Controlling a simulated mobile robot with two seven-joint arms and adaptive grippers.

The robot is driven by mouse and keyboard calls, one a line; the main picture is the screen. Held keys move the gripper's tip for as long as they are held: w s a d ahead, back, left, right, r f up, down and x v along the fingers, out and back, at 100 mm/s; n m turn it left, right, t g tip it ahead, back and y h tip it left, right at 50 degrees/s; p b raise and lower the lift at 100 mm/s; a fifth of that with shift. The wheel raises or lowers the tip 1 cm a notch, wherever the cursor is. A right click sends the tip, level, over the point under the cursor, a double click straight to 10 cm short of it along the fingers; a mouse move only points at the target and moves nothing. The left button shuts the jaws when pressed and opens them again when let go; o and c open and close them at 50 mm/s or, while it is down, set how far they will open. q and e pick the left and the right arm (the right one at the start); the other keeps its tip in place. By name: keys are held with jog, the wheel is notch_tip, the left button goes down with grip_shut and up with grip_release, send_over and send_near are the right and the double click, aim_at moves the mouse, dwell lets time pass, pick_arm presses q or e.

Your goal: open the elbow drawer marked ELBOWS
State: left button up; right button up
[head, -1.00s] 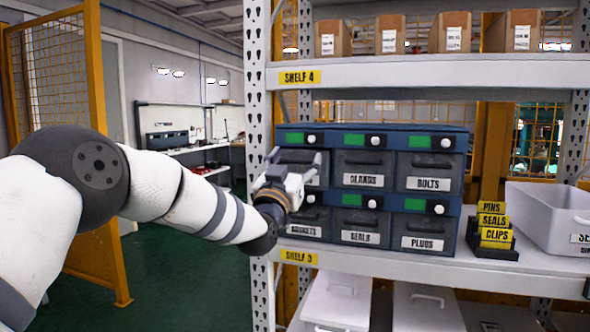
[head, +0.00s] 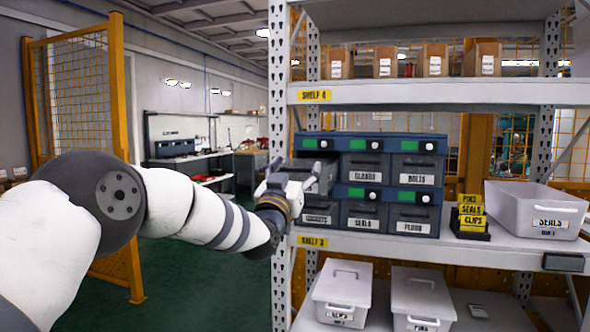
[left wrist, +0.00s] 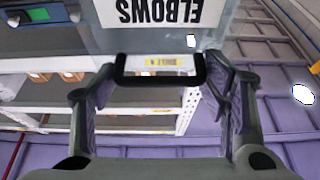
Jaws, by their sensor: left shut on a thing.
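The ELBOWS drawer (head: 327,163) is the upper left drawer of the blue drawer cabinet (head: 372,141). It juts out toward me, past the fronts of its neighbours. The left wrist view shows its ELBOWS label (left wrist: 160,10) upside down, with the black drawer handle (left wrist: 160,80) below it. My left gripper (head: 297,180) is at the drawer front, its fingers on either side of the handle and shut on it. In the head view the gripper hides the label and most of the front. My right gripper is not in view.
GLANDS (head: 364,167) and BOLTS (head: 417,169) drawers sit shut beside it, with the lower row shut. A stack of yellow signs (head: 471,212) and a grey bin (head: 536,209) stand to the right. A rack upright (head: 281,100) is close to my left wrist.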

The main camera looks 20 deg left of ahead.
pick_arm(q)
jog(key=shift+s+f, duration=0.1)
dwell(0.3)
jog(key=o, duration=1.7)
jog(key=v, duration=1.2)
